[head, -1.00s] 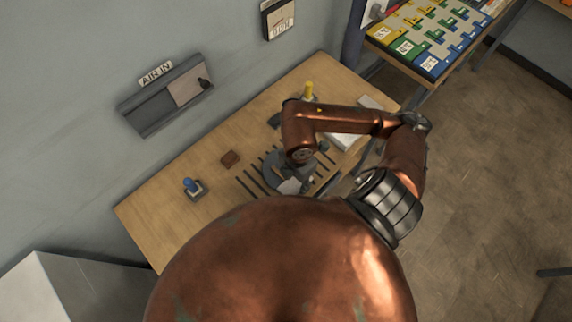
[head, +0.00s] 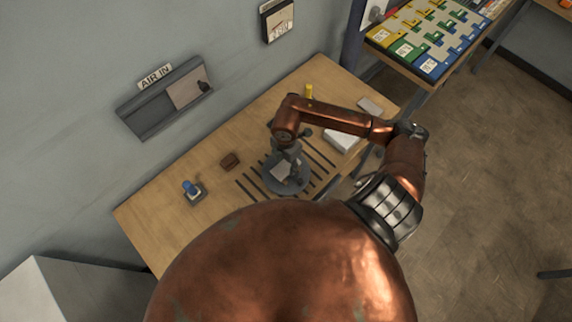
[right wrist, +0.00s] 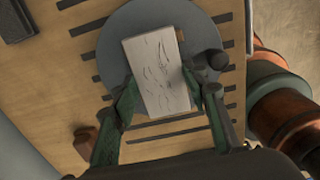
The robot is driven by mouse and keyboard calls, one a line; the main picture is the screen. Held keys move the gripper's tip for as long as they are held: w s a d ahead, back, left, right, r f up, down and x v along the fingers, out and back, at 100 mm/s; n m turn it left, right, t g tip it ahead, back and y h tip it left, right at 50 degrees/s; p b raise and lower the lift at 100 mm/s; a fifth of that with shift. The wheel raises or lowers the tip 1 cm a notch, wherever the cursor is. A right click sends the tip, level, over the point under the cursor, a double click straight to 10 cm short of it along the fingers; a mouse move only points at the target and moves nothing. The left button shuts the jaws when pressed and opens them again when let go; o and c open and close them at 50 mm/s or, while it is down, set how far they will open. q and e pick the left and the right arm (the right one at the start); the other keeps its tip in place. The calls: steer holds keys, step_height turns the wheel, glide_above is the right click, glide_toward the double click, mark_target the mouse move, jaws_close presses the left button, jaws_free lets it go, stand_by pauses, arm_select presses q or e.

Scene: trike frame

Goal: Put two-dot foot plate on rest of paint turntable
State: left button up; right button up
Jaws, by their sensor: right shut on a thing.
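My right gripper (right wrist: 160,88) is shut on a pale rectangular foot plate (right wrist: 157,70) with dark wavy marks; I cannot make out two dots. The plate lies between the green fingers over the round grey paint turntable (right wrist: 118,38). I cannot tell whether it touches the turntable. A dark cylindrical knob or post (right wrist: 208,62) stands at the plate's right side. In the head view my right gripper (head: 292,165) hangs over the turntable (head: 299,186), partly hiding it, and the plate (head: 280,172) shows beside it. My left gripper is not in view.
Dark slots in the wooden bench (head: 150,213) surround the turntable. A brown block (head: 230,161) and a blue-knobbed item (head: 190,187) stand to the left. A yellow item (head: 309,91) and white block (head: 341,141) are behind and right. The bench's left part has free room.

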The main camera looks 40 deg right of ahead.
mark_target(286, 166)
steer(key=shift+f, duration=0.5)
steer(key=shift+f, duration=0.15)
steer(key=o, duration=1.4)
step_height(286, 166, up, 12)
steer(key=shift+r, duration=0.2)
